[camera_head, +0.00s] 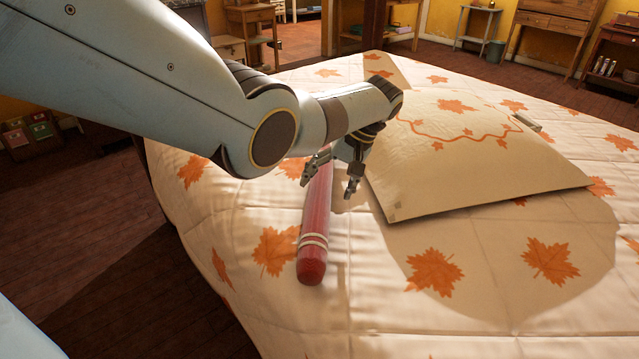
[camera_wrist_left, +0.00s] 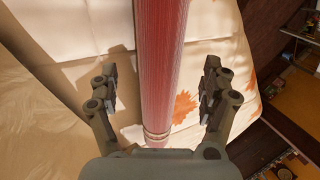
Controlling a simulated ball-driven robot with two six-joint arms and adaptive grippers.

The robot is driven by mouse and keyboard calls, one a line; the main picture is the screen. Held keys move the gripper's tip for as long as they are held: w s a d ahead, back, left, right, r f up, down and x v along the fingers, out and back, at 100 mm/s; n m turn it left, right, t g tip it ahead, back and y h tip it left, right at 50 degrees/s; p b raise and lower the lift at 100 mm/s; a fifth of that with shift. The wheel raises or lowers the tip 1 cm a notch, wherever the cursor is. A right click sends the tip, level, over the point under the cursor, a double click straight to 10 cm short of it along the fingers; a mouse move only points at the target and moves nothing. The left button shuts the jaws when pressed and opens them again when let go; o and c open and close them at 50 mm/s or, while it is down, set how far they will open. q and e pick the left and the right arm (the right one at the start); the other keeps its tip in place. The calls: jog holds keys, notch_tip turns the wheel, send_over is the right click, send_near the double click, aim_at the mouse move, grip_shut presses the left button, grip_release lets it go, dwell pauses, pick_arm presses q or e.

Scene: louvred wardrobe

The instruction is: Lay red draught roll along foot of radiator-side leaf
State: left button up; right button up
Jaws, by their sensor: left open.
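The red draught roll (camera_head: 315,220) lies on the bed, a long red cylinder with pale bands near its rounded near end. Its far part is hidden behind my left gripper and arm. My left gripper (camera_head: 332,178) is open, with its fingers to either side of the roll. In the left wrist view the roll (camera_wrist_left: 160,65) runs between the open fingers of the left gripper (camera_wrist_left: 160,90), with a gap on both sides. My right gripper is not in view. No wardrobe leaf or radiator can be made out in these views.
The bed (camera_head: 480,270) has a cream quilt with orange maple leaves. A large cream pillow (camera_head: 470,150) lies right of the gripper. Dark wooden floor (camera_head: 80,240) is clear at left. A small table (camera_head: 478,25), a bin (camera_head: 495,50) and a wooden desk (camera_head: 555,28) stand behind.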

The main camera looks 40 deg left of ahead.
aim_at(324, 190)
pick_arm(q)
jog(key=b+x, duration=0.1)
jog(key=x, duration=0.3)
jog(key=shift+w+a, duration=0.1)
jog(key=shift+w, duration=0.05)
jog(key=shift+r, duration=0.1)
jog(key=c, duration=1.6)
grip_shut()
jog(key=shift+r, duration=0.1)
